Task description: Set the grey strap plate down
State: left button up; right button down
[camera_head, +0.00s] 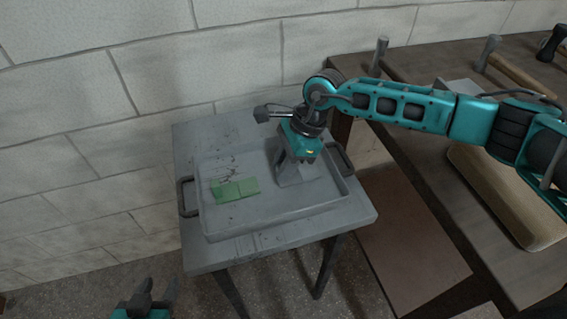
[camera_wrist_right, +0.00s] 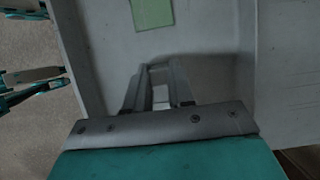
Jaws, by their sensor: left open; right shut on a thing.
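My right gripper (camera_head: 291,172) points down over the right part of a grey tray (camera_head: 270,222). It is shut on the grey strap plate, a small pale grey piece between the fingers in the right wrist view (camera_wrist_right: 160,92). The plate is mostly hidden by the fingers and blends with the tray, so I cannot tell if it touches the tray floor. My left gripper (camera_head: 155,296) is open and empty at the bottom of the head view, in front of the small table and well away from the tray.
Green pieces (camera_head: 236,189) lie in the tray, left of my right gripper. The tray has dark handles (camera_head: 187,197) and stands on a small grey table (camera_head: 360,214) against a block wall. A brown bench (camera_head: 410,165) with tools stands at right.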

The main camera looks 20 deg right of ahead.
aim_at(303, 173)
jog(key=shift+f, duration=0.2)
jog(key=c, duration=1)
grip_release()
jog(key=shift+r, duration=0.1)
jog(key=shift+r, duration=0.15)
jog(key=shift+d+r, duration=0.15)
jog(key=shift+r, duration=0.2)
jog(key=v, duration=1.1)
jog(key=shift+r, duration=0.15)
